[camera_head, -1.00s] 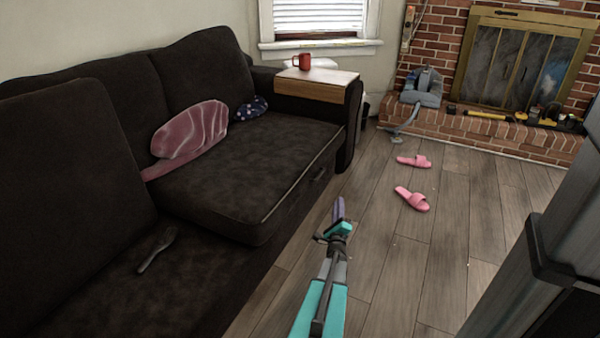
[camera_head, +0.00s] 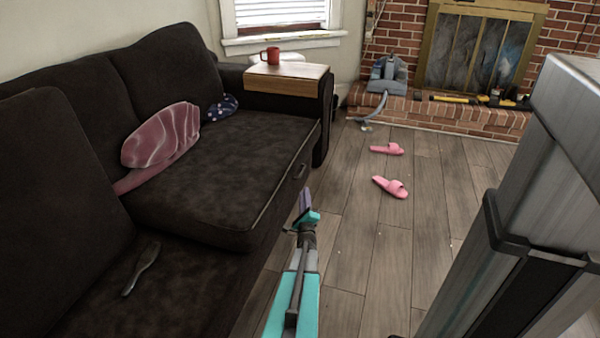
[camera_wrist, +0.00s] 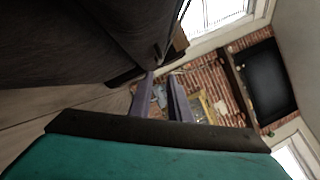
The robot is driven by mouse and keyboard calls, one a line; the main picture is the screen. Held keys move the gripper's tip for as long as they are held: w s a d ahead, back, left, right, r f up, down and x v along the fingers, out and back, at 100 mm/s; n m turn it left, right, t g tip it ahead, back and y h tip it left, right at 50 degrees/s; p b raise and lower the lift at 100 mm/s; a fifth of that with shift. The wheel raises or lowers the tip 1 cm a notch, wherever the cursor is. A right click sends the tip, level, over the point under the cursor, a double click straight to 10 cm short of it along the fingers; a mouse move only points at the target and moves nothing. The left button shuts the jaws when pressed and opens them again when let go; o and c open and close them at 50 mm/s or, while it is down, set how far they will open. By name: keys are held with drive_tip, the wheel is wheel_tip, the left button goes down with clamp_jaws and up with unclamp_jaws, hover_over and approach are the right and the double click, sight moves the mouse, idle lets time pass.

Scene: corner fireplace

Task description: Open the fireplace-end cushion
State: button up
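The fireplace-end cushion (camera_head: 225,170) is a dark brown seat cushion at the far end of the sofa. It lies flat, with a small handle (camera_head: 299,171) on its front side. A pink striped pillow (camera_head: 161,137) and a blue dotted cloth item (camera_head: 222,108) lie on its back part. My gripper (camera_head: 306,205) is in front of the sofa, a little nearer than the handle in the picture. In the wrist view my gripper (camera_wrist: 161,92) shows two purple fingers apart with nothing between them. The dark sofa side (camera_wrist: 75,45) fills that view's upper left.
A wooden armrest tray (camera_head: 286,79) holds a red mug (camera_head: 270,56). A dark brush-like item (camera_head: 141,268) lies on the near seat. Pink slippers (camera_head: 388,168) lie on the wood floor. A vacuum (camera_head: 388,75) stands by the brick hearth (camera_head: 450,115). The floor between is largely free.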

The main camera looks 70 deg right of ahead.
sight(302, 172)
drive_tip(key=shift+w, duration=0.1)
drive_tip(key=b+x, duration=0.3)
drive_tip(key=x, duration=0.9)
drive_tip(key=shift+w+f, duration=0.15)
drive_tip(key=shift+b+x, duration=0.35)
drive_tip(key=shift+x, duration=0.45)
drive_tip(key=shift+c, duration=0.3)
clamp_jaws()
